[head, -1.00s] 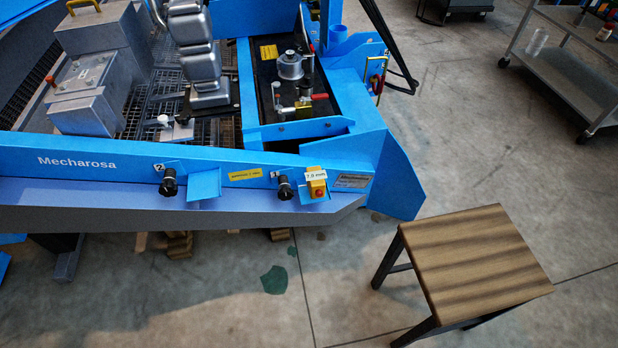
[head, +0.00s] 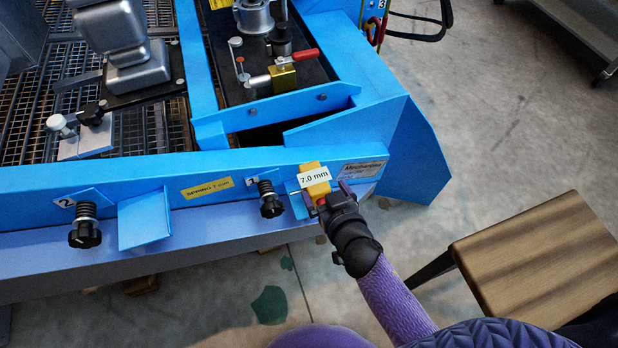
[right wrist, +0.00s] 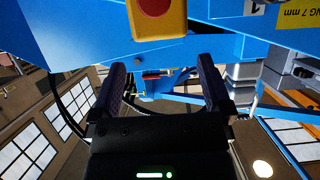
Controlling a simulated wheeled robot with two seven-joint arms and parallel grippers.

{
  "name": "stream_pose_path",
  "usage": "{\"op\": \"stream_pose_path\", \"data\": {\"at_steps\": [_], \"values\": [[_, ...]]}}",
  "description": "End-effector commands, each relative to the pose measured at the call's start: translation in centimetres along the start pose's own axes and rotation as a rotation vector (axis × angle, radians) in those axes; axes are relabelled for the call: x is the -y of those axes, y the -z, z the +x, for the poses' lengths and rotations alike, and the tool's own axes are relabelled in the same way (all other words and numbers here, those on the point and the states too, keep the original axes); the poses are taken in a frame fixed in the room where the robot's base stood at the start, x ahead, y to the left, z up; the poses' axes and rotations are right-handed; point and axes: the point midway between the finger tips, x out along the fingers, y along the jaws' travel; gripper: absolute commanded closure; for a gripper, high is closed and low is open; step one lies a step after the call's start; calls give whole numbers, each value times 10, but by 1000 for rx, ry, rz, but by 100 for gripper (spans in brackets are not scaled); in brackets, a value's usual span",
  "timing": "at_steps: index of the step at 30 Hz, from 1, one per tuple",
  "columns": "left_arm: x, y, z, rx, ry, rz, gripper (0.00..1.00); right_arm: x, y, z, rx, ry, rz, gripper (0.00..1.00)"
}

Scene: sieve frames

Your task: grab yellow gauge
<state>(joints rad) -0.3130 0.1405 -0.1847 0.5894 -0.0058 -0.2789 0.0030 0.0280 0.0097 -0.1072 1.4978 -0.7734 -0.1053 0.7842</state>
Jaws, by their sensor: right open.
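The yellow gauge (head: 313,171) is a small block with a white "7.0 mm" label, at the right end of the machine's blue front rail. Its lower part is partly hidden by my right gripper (head: 328,198) in the head view. In the right wrist view the gauge (right wrist: 157,14) shows a red round spot and is cut off by the top edge. My right gripper (right wrist: 163,88) is open there, its dark fingers apart with nothing seen held. The gauge appears above the fingertips in that view. My left gripper is not in view.
The blue front rail (head: 155,178) carries black knobs (head: 270,199) and a blue plate (head: 143,220) left of the gauge. A red-handled clamp (head: 290,65) sits behind. A wooden stool (head: 545,262) stands at the right. Floor between stool and machine is clear.

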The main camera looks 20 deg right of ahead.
Motion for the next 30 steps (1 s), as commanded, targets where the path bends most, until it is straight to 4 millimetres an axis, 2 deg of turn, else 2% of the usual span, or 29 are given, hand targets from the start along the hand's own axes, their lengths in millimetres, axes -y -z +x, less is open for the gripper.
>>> {"op": "stream_pose_path", "data": {"at_steps": [6,9,12,17,20,30], "values": [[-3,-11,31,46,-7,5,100,2,-19,41,8,1,-3,0],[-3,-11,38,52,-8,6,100,2,-16,57,5,0,-2,0],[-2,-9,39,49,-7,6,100,3,-12,64,2,0,-1,0],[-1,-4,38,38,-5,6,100,3,-10,63,1,-1,0,0],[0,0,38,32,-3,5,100,3,-10,63,1,-1,0,17],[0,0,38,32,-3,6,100,3,-10,63,2,-1,0,89]]}}
